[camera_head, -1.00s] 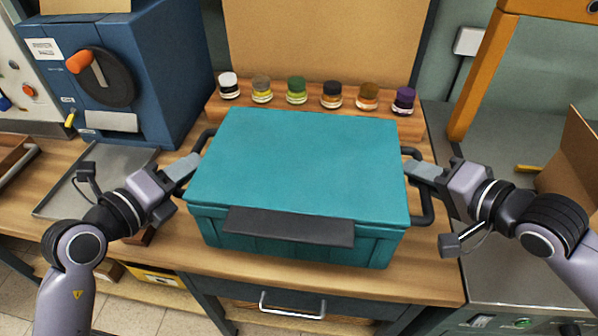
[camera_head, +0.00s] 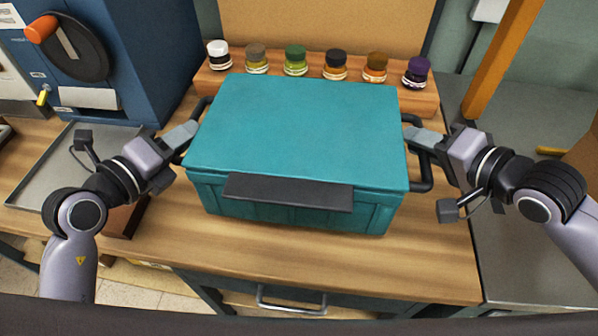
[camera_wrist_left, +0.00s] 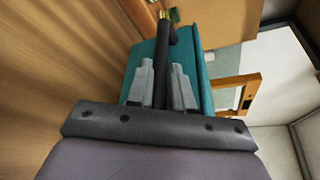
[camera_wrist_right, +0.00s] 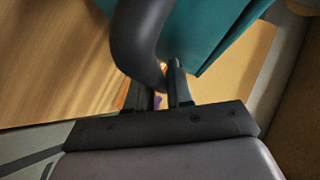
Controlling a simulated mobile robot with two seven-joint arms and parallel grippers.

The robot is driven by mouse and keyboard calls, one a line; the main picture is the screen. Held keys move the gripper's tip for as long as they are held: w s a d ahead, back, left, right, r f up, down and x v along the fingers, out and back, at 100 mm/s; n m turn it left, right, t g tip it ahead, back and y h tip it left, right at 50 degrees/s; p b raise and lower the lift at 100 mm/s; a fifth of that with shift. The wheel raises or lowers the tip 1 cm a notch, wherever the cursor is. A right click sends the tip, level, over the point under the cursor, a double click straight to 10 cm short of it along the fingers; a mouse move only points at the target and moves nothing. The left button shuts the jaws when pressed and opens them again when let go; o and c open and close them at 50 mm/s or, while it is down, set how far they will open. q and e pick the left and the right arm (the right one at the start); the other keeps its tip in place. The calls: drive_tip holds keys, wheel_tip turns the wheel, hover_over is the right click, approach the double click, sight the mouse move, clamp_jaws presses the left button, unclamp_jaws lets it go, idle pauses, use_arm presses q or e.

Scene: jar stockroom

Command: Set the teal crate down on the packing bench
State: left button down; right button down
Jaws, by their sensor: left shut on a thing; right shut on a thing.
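The teal crate (camera_head: 297,130), with its lid shut and a dark front grip, is level over the packing bench (camera_head: 300,255). I cannot tell whether its base touches the wood. My left gripper (camera_head: 190,133) is shut on the crate's black left handle; the handle lies between the fingers in the left wrist view (camera_wrist_left: 163,75). My right gripper (camera_head: 418,137) is shut on the black right handle, which also shows large in the right wrist view (camera_wrist_right: 140,40). The crate's underside is hidden.
A wooden rack (camera_head: 440,103) with several small jars stands right behind the crate. A blue machine with an orange-knobbed crank (camera_head: 85,50) and a metal tray (camera_head: 65,165) are at the left. A brown block (camera_head: 125,215) lies beneath my left arm. Bench front is bare.

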use_arm(q)
drive_tip(key=shift+f, duration=0.1)
use_arm(e)
drive_tip(key=shift+f, duration=0.1)
